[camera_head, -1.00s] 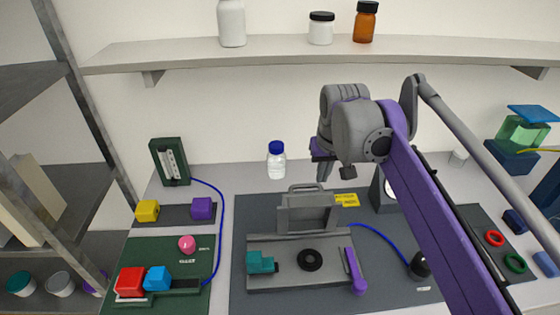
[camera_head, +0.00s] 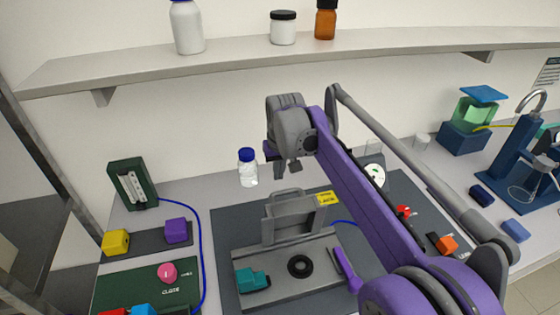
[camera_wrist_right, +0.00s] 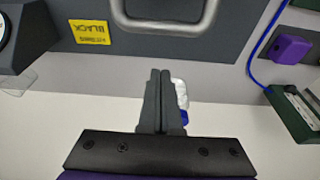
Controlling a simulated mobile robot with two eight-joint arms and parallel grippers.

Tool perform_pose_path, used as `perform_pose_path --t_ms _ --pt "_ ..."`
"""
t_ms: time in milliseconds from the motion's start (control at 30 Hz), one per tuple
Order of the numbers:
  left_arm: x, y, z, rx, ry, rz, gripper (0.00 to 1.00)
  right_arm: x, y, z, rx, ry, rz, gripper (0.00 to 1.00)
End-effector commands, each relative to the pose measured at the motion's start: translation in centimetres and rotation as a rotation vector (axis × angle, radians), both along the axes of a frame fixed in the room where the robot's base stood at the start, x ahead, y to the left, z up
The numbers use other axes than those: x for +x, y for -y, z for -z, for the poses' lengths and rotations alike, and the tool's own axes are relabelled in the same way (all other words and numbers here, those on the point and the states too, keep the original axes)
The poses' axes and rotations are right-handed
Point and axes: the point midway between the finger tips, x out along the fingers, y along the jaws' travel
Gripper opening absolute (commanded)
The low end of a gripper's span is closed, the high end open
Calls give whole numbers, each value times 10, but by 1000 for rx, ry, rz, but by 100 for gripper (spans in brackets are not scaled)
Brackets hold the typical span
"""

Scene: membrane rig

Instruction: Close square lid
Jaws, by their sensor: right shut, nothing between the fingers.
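The square lid (camera_head: 293,216) is a grey plate with a bar handle on its top edge. It stands raised, nearly upright, at the back of the grey rig base (camera_head: 318,285). My right gripper (camera_head: 279,174) is shut and empty, pointing down just above and behind the lid's handle. In the right wrist view the shut fingers (camera_wrist_right: 160,74) lie near the handle (camera_wrist_right: 165,22), with a visible gap between them. A black ring (camera_head: 300,266), a teal block (camera_head: 252,281) and a purple lever (camera_head: 346,268) are on the base. My left gripper is not in view.
A white bottle with a blue cap (camera_head: 248,170) stands behind the lid, left of my gripper. A yellow label (camera_head: 326,198) lies right of the lid. Yellow (camera_head: 115,242) and purple (camera_head: 176,231) blocks sit at left. A shelf (camera_head: 240,68) with bottles runs above.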

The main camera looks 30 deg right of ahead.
Motion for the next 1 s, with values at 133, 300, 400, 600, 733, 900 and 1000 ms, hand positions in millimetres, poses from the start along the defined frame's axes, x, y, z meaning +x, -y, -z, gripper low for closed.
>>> perform_pose_path --t_ms 133,300,400,600,733,900,1000 --pt "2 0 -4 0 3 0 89 -22 -6 -3 0 1 0 0" --pt "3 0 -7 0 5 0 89 -35 -9 -4 0 0 0 0" --pt "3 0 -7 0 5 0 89 -38 -10 -4 0 0 0 0" --pt "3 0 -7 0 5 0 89 -39 -10 -4 0 0 0 0" --pt "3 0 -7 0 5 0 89 -38 -10 -4 0 0 0 0" --pt "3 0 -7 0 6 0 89 -36 -11 -5 -4 15 0 0" --pt "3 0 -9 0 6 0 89 -33 -11 -7 -9 38 0 0"
